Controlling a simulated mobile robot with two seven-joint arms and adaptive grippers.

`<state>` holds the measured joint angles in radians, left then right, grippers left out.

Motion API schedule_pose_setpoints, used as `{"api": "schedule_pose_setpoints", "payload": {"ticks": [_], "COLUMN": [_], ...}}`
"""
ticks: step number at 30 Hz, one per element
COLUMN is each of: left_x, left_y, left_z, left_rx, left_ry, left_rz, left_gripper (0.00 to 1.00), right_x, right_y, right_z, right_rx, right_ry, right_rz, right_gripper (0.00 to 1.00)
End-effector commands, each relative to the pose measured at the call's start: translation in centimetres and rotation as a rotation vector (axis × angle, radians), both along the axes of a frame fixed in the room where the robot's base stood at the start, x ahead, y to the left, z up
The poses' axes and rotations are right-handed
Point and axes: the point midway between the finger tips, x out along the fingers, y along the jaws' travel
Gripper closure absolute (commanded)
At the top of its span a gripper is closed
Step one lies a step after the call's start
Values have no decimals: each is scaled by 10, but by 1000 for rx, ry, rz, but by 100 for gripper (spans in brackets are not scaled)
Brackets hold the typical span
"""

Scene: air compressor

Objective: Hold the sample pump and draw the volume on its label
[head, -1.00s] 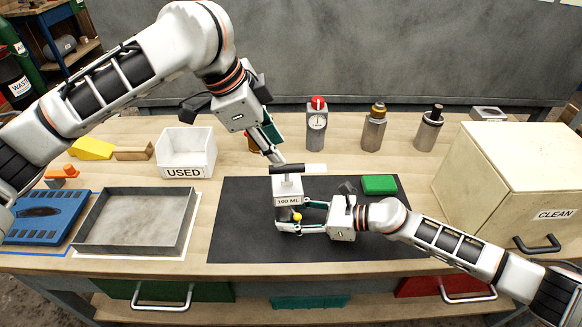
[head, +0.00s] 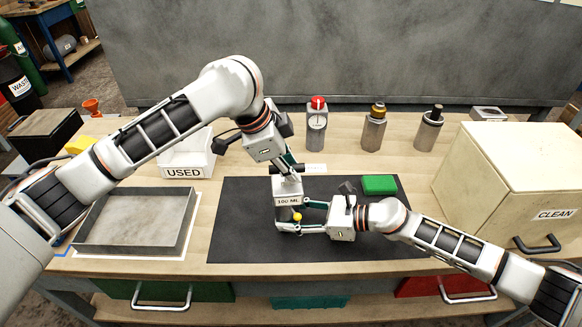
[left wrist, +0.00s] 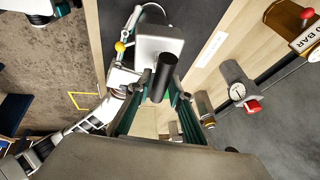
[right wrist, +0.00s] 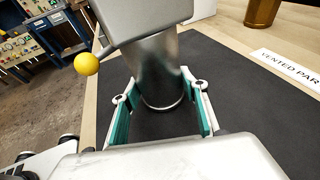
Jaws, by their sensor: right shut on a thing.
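The sample pump (head: 287,200) stands upright on the dark mat, its label reading 100 ML. Its grey body and yellow knob also show in the right wrist view (right wrist: 155,65). My right gripper (head: 300,216) is shut around the lower cylinder from the right side. My left gripper (head: 288,173) is over the pump top, coming down from above. In the left wrist view the black bar handle (left wrist: 163,78) lies between its open fingers, with visible gaps beside it. In the head view the left fingers partly hide this handle.
A green block (head: 379,184) lies on the mat (head: 390,235) behind my right gripper. A gauge cylinder (head: 317,130) and two other cylinders stand at the back. The USED bin (head: 183,173) and an empty tray (head: 135,220) are left; the CLEAN cabinet (head: 490,190) is right.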

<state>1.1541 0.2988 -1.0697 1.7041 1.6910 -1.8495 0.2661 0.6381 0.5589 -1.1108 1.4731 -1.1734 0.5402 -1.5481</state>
Motion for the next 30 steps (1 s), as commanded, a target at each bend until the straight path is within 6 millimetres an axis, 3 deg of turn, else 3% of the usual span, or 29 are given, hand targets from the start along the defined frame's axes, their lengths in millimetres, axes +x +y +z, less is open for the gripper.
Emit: {"api": "schedule_pose_setpoints", "payload": {"ticks": [8,21,30], "left_x": [0,1,0], "left_y": [0,0,0], "left_z": [3,74,82], "left_rx": [0,-1,-2], "left_ry": [-2,-7,-3], "left_rz": [0,-1,-1], "left_gripper": [100,100,100], "right_x": [0,0,-1], "right_y": [0,-1,0], "right_z": [-1,-1,-1], "right_rx": [-1,-2,-1], "right_ry": [1,2,3], "right_rz": [0,0,0], "right_gripper": [74,74,74]}}
